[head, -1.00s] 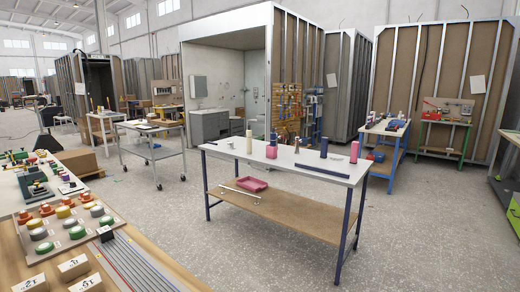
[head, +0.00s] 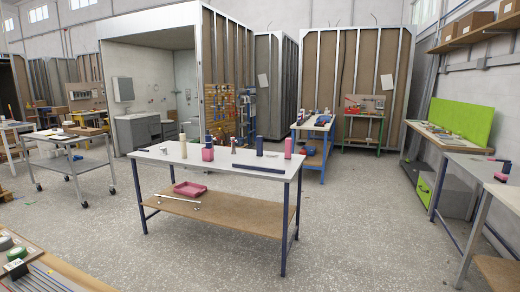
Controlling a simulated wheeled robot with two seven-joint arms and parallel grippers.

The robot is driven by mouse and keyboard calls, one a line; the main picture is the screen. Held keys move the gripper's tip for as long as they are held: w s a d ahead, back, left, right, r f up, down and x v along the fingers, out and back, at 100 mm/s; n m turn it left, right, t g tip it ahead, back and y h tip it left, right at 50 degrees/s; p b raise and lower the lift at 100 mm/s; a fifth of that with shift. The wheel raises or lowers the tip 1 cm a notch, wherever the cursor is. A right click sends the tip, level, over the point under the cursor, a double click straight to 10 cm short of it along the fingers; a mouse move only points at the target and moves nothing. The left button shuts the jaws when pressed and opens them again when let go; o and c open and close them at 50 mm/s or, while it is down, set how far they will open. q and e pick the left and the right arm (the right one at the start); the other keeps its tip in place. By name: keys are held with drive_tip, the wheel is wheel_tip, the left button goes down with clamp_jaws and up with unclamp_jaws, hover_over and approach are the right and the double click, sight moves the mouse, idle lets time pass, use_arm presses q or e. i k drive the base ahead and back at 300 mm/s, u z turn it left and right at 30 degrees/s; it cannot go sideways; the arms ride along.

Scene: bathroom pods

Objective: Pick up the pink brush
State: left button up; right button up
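No object is clearly a pink brush at this distance. On the white-topped table (head: 225,171) ahead stand a pink block-like item (head: 208,154) with a dark part above it, and a pink cylinder (head: 288,147) near the right end. Another small pink item (head: 502,176) lies on a grey table at the far right edge; its shape is too small to tell. Neither of my grippers is in view.
A pink tray (head: 190,188) and metal rods lie on the table's lower shelf (head: 240,214). A wheeled cart (head: 68,142) stands left, a wooden bench (head: 50,272) at bottom left, a green-backed workbench (head: 455,138) right. Speckled floor (head: 350,225) is clear right of the table.

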sight(498, 177)
drive_tip(key=z, duration=1.45)
drive_tip(key=i, duration=0.35)
drive_tip(key=u, duration=0.6)
drive_tip(key=i, duration=2.2)
drive_tip(key=u, duration=0.15)
drive_tip(key=i, duration=2.35)
drive_tip(key=z, duration=0.7)
drive_tip(key=i, duration=0.95)
drive_tip(key=z, duration=0.35)
